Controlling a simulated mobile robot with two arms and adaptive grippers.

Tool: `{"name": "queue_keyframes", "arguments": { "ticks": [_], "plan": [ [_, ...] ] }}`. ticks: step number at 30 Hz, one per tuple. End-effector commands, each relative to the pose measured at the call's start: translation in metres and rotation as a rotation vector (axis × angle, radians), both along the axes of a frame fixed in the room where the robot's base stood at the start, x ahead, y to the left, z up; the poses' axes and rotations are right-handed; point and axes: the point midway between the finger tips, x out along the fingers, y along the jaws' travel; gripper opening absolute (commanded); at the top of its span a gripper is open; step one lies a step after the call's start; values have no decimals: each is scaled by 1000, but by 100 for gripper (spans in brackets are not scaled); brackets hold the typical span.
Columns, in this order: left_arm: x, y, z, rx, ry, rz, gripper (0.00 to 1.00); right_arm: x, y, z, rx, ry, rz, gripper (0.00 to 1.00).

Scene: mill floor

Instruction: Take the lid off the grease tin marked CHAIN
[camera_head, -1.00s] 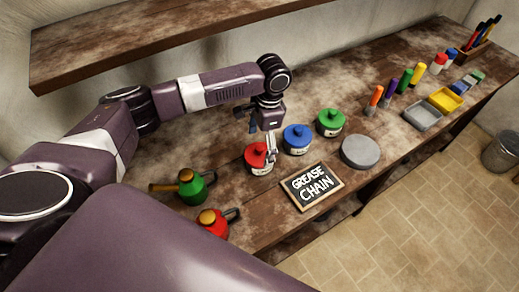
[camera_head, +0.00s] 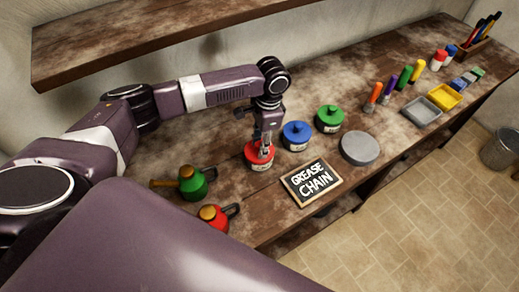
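Three white tins stand in a row on the workbench, with a red lid (camera_head: 258,158), a blue lid (camera_head: 296,133) and a green lid (camera_head: 329,116). Each lid has a knob on top. The tins' own labels are too small to read. A dark sign (camera_head: 312,183) in front of them reads GREASE CHAIN. My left gripper (camera_head: 265,150) points down at the red lid, with its fingertips at the knob and partly hiding it. I cannot tell whether its fingers are closed on the knob. The red lid sits on its tin. My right gripper is out of view.
A round grey disc (camera_head: 360,148) lies right of the sign. Green (camera_head: 194,183) and red (camera_head: 215,217) oil cans stand at the near left. Markers, a grey tray (camera_head: 421,112) and a yellow tray (camera_head: 445,97) are farther right. A shelf (camera_head: 150,40) hangs above the bench.

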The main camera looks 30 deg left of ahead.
Motion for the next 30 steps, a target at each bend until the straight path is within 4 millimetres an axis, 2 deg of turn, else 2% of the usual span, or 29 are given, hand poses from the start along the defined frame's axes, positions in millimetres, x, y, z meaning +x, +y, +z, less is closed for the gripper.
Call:
{"name": "queue_keyframes", "arguments": {
  "ticks": [1, 5, 7, 20, 26, 30],
  "plan": [
    [-1, 3, -3, 8, 2, 4, 17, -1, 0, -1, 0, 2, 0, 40],
    [-1, 4, -4, 9, 4, 4, 2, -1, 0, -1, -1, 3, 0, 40],
    [-2, 4, -5, 9, 4, 4, 0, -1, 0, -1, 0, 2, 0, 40],
    [-4, 4, -5, 10, 10, 3, 0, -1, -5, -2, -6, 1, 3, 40],
    [-3, 3, 11, 8, 8, 2, 0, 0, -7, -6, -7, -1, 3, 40],
    [-1, 2, 37, 6, 2, 3, 0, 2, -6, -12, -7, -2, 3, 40]
  ]
}}
